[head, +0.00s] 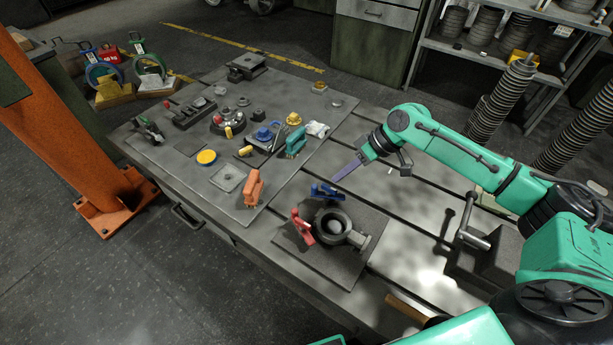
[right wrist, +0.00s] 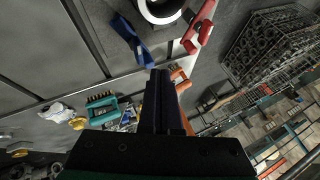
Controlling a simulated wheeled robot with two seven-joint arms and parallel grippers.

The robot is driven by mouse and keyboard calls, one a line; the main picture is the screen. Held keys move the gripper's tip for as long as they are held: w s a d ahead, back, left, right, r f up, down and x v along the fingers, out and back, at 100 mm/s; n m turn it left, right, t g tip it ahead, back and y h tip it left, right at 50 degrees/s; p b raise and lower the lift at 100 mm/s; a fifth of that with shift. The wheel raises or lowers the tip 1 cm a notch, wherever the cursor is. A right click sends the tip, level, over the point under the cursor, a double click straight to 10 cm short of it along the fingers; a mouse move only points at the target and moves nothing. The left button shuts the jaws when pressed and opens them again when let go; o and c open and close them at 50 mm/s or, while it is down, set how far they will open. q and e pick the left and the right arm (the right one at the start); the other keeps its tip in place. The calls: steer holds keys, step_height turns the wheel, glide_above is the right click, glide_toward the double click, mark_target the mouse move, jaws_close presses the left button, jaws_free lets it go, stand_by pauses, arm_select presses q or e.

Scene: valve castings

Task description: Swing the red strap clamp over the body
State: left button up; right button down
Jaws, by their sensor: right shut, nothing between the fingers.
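The red strap clamp (head: 302,227) stands at the left side of the dark round valve body (head: 332,224), beside it and not across its open top. A blue strap clamp (head: 327,191) is at the body's back edge. My right gripper (head: 336,179) is shut and empty, just beyond the blue clamp and apart from both clamps. In the right wrist view its closed fingers (right wrist: 160,80) point toward the body (right wrist: 162,8), with the red clamp (right wrist: 200,28) on the right and the blue clamp (right wrist: 131,38) on the left. My left gripper is not in view.
The body sits on a dark square plate (head: 347,278) on the slotted bench. A grey vise (head: 484,250) stands at the right, under my right arm.

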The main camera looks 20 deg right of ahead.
steer(key=x, duration=0.2)
steer(key=p+x, duration=0.1)
steer(key=x, duration=0.2)
steer(key=s+x, duration=0.1)
steer(key=x, duration=0.2)
steer(key=shift+a+p, duration=0.35)
steer(key=shift+a, duration=0.2)
steer(key=a, duration=0.1)
steer(key=a+p, duration=0.1)
steer(key=s+a+p, duration=0.1)
steer(key=shift+s+a+f, duration=0.1)
steer(key=shift+a+f, duration=0.05)
steer(key=shift+f, duration=0.1)
steer(key=shift+s+a+f, duration=0.15)
steer(key=shift+s+a, duration=0.05)
steer(key=shift+a, duration=0.1)
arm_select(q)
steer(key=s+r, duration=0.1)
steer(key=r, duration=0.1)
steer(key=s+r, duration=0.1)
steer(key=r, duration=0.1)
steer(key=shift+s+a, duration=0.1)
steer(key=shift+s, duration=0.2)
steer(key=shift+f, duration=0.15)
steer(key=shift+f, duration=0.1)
arm_select(e)
steer(key=shift+f, duration=0.1)
